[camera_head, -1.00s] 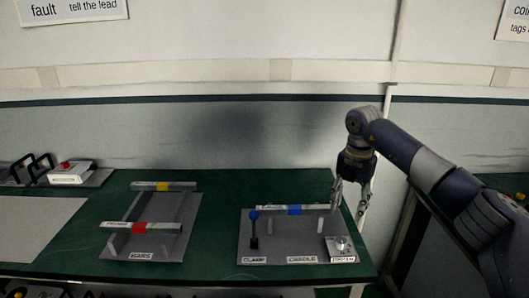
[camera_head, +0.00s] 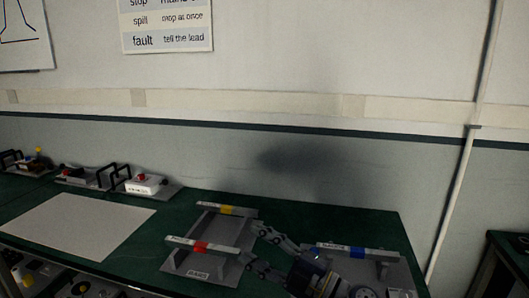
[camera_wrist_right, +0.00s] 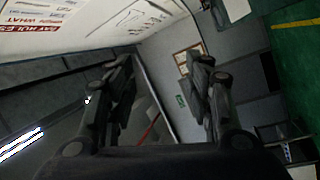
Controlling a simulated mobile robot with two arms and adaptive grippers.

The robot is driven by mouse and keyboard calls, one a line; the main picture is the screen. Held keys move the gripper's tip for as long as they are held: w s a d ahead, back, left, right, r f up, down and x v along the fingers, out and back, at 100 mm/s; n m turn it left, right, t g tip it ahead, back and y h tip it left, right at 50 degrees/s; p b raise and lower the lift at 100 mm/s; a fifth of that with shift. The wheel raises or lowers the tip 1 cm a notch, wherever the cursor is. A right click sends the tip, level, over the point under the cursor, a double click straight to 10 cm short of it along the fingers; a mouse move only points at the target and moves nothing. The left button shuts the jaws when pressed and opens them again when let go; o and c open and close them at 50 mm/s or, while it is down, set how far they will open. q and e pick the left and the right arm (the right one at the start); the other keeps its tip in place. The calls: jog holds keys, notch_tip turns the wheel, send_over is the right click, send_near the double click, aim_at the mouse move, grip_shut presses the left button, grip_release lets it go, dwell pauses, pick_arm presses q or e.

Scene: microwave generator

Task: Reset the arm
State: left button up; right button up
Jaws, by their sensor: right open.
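My right gripper (camera_head: 252,246) is low in the head view, between the bars stand and the cradle plate, with its fingers pointing left. Its two fingers are spread and nothing is between them. In the right wrist view the gripper (camera_wrist_right: 160,62) also shows open and empty, with the room's wall and floor beyond. My right arm hides part of the cradle plate (camera_head: 398,275). My left gripper is not in view.
The bars stand (camera_head: 185,258) holds a bar with a yellow band (camera_head: 228,210) and one with a red band (camera_head: 201,246). A blue-banded bar (camera_head: 357,252) lies over the cradle plate. A grey mat (camera_head: 75,225) is bare at left.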

jog(key=d+f+m+t+h, duration=0.3)
jog(key=d+m+t+h, duration=0.6)
jog(key=m, duration=0.5)
jog(key=s+d+f+m+g+h, duration=0.3)
jog(key=s+d+f+m+h, duration=0.15)
jog(key=f, duration=0.25)
jog(key=s+d+f+m+g+h, duration=0.35)
jog(key=d+f, duration=0.25)
jog(key=f, duration=0.2)
jog(key=s+d+f+g, duration=0.1)
jog(key=s+f+g, duration=0.45)
jog(key=s, duration=0.65)
jog(key=s+d+f+g, duration=0.1)
jog(key=s+f+g, duration=0.4)
jog(key=s, duration=0.8)
jog(key=s+f+x, duration=0.1)
jog(key=s+x, duration=0.2)
jog(key=x, duration=0.9)
jog(key=s+x, duration=0.3)
jog(key=x, duration=1)
jog(key=s+d+f+g, duration=0.1)
jog(key=s+d+f, duration=0.1)
jog(key=s+f, duration=0.6)
jog(key=s+d+f, duration=0.1)
jog(key=s+f, duration=0.8)
jog(key=s, duration=0.1)
jog(key=shift+d+g, duration=0.35)
jog(key=shift+g, duration=0.05)
jog(key=shift+f, duration=0.1)
